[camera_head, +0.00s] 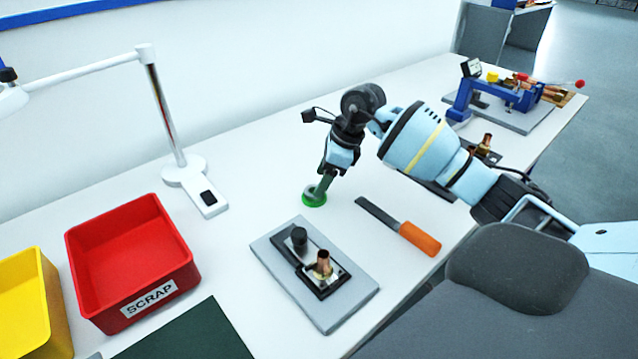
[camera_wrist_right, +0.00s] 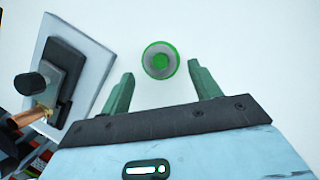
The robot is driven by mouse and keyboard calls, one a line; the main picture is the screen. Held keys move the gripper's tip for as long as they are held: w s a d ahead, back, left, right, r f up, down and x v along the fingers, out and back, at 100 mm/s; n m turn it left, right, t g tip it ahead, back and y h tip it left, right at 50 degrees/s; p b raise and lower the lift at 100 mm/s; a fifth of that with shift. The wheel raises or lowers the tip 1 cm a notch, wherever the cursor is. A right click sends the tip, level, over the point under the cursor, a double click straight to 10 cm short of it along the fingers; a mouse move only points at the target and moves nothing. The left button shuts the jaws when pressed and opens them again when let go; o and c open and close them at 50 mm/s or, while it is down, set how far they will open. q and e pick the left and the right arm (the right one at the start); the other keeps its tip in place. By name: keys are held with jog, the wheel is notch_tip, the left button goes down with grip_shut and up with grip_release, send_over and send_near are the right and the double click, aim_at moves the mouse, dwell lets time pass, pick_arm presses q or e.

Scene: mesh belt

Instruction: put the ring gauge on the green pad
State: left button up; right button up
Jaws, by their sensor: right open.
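The ring gauge (camera_wrist_right: 150,58) is a grey ring in the right wrist view. It lies flat on the round green pad (camera_wrist_right: 160,76), whose green shows through the hole and around the rim. In the head view the green pad (camera_head: 314,203) is on the white bench, partly hidden by my fingers. My right gripper (camera_head: 318,192) points down at the pad. In the wrist view its two green fingers (camera_wrist_right: 158,78) are apart, one on each side, with nothing between them touching the ring. My left gripper is not in view.
A grey fixture plate (camera_head: 340,313) with a black block and copper fitting stands in front. An orange-handled file (camera_head: 420,238) lies to the right. A red SCRAP bin (camera_head: 130,255), yellow bin (camera_head: 52,310) and lamp base (camera_head: 190,178) are left. A blue fixture (camera_head: 510,97) stands far right.

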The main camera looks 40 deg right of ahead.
jog(key=v, duration=0.9)
